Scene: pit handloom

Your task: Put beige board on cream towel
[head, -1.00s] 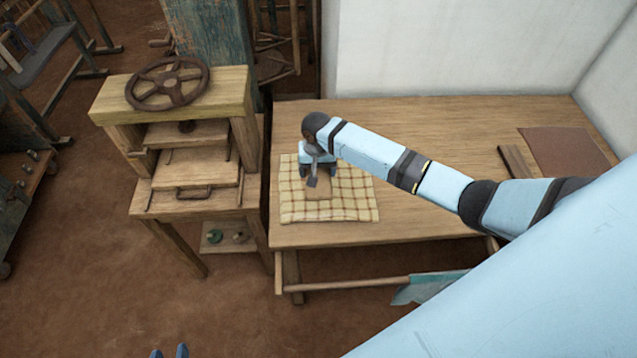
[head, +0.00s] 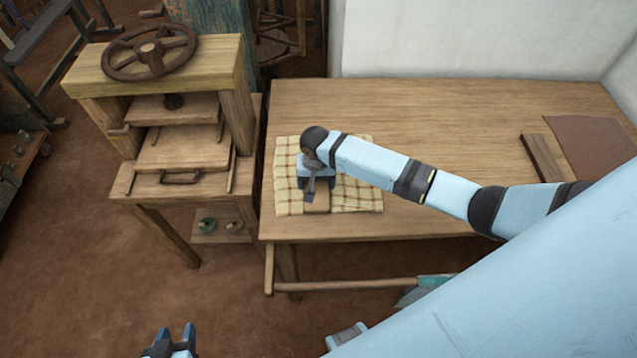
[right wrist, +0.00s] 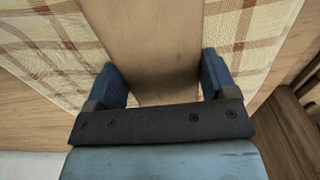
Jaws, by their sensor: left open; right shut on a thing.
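The cream towel (head: 288,190), checked with brown lines, lies flat near the left end of the wooden table. My right gripper (head: 317,182) is over the towel, with its fingers on either side of the beige board (head: 318,203). The right wrist view shows the board (right wrist: 155,45) between the two blue fingers (right wrist: 165,85), with the towel (right wrist: 245,35) on both sides of it. The board is over the towel; whether it touches the cloth I cannot tell. My arm hides part of both in the head view. My left gripper (head: 170,342) is open and empty at the bottom edge, away from the table.
A wooden press (head: 185,150) with a dark handwheel (head: 150,50) stands left of the table (head: 430,115). A brown plank (head: 542,158) and a reddish-brown sheet (head: 590,140) lie at the table's right. The table's back middle is clear.

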